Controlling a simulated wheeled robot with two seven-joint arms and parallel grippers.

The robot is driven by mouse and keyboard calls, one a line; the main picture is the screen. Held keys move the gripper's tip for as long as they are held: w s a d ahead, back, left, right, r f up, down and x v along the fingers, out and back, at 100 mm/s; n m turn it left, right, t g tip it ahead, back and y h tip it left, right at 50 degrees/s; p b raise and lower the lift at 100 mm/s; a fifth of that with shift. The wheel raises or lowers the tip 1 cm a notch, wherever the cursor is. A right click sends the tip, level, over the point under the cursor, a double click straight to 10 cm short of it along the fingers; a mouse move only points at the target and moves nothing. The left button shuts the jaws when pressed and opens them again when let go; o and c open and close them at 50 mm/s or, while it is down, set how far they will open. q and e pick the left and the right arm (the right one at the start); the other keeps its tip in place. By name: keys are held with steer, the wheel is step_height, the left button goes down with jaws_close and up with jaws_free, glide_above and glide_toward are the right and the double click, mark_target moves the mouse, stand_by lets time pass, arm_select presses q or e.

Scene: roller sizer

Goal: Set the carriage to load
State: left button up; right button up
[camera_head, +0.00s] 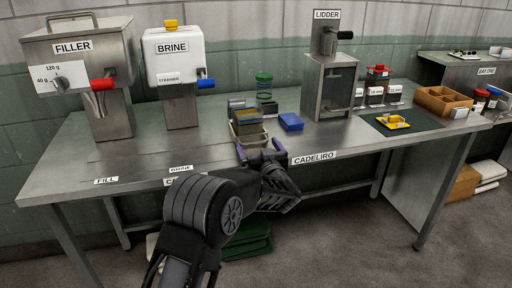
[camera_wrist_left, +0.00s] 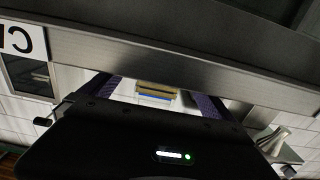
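A small tray-like unit with pale walls and a dark yellow-green top (camera_head: 247,122) stands on the steel table near its front middle; it looks like the carriage, but no label on it is readable. My left gripper (camera_head: 260,149) is at the table's front edge just in front of it, with its two purple fingers spread apart and nothing seen held. In the left wrist view the gripper (camera_wrist_left: 157,97) is open, and a tan and blue banded object (camera_wrist_left: 156,91) shows between the fingers, seemingly beyond them. I cannot tell whether they touch the unit. My right gripper is out of view.
The filler (camera_head: 85,65) and brine machine (camera_head: 180,70) stand at the left, the lidder (camera_head: 327,80) right of centre. A blue box (camera_head: 291,121) and green jar (camera_head: 264,85) are close to the unit. The FILL label (camera_head: 106,181) lies on the front left tabletop, which is mostly clear.

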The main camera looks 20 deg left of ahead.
arm_select(q)
steer(key=shift+d, duration=0.25)
steer(key=shift+s+d, duration=0.15)
steer(key=shift+s, duration=0.05)
steer(key=v, duration=0.7)
steer(key=shift+b, duration=0.3)
steer(key=shift+s, duration=0.1)
